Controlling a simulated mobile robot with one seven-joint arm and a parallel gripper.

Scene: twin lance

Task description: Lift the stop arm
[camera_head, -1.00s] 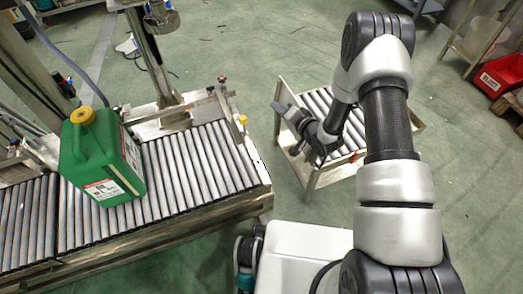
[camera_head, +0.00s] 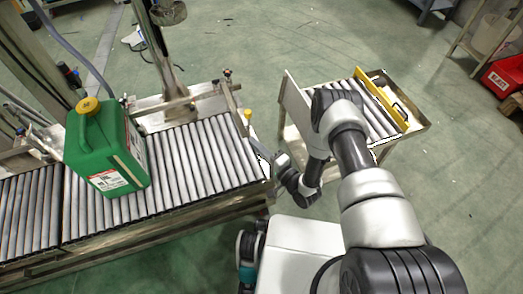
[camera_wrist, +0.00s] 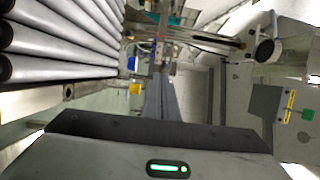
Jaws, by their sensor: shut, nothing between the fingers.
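The stop arm looks to be the thin metal bar (camera_head: 233,98) at the right end of the roller conveyor, with a yellow tip (camera_head: 248,115). A yellow piece (camera_wrist: 135,89), perhaps the same tip, shows left of my fingers in the wrist view. My gripper (camera_head: 256,143) is at the conveyor's right end, just below the yellow tip in the head view. Its fingers (camera_wrist: 160,88) are shut and empty. I cannot tell whether they touch the bar.
A green jug (camera_head: 100,150) with a yellow cap stands on the roller conveyor (camera_head: 190,160). A second roller table (camera_head: 418,122) with a yellow bar (camera_head: 381,98) stands to the right. A red bin (camera_head: 503,76) is at the far right. Green floor lies between.

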